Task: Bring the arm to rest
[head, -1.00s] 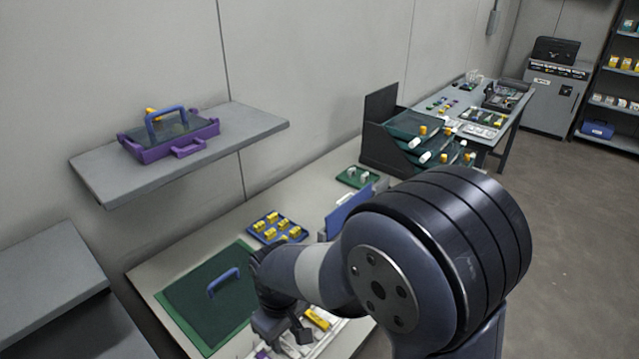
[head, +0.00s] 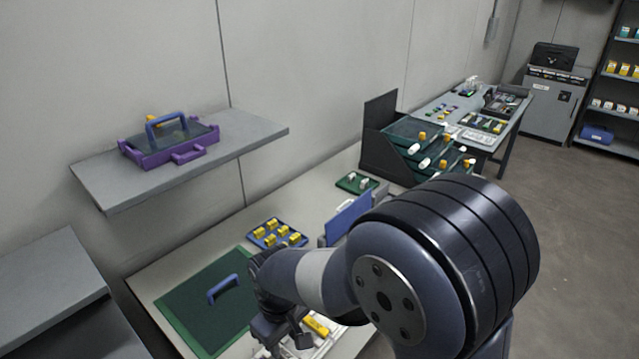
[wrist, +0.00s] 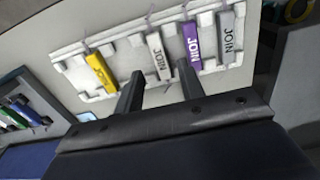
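My arm reaches over the workbench in the head view, and its end hangs above a white tray (head: 330,337) near the bench's front edge. My gripper (wrist: 158,80) shows in the wrist view with its two dark fingers apart and nothing between them. Beyond the fingertips lies the white tray (wrist: 125,78). It holds a yellow piece (wrist: 100,72), a white piece (wrist: 159,57), a purple piece (wrist: 190,44) and a grey piece (wrist: 226,38); the last three are marked JOIN. The fingers look close to the tray, but I cannot tell the exact gap.
A green mat (head: 190,305) with a blue handle (head: 223,289) lies left of my arm. A blue tray of yellow pieces (head: 277,235) sits behind. A purple case (head: 170,150) stands on the wall shelf (head: 110,190). A dark tiered rack (head: 378,145) stands further back.

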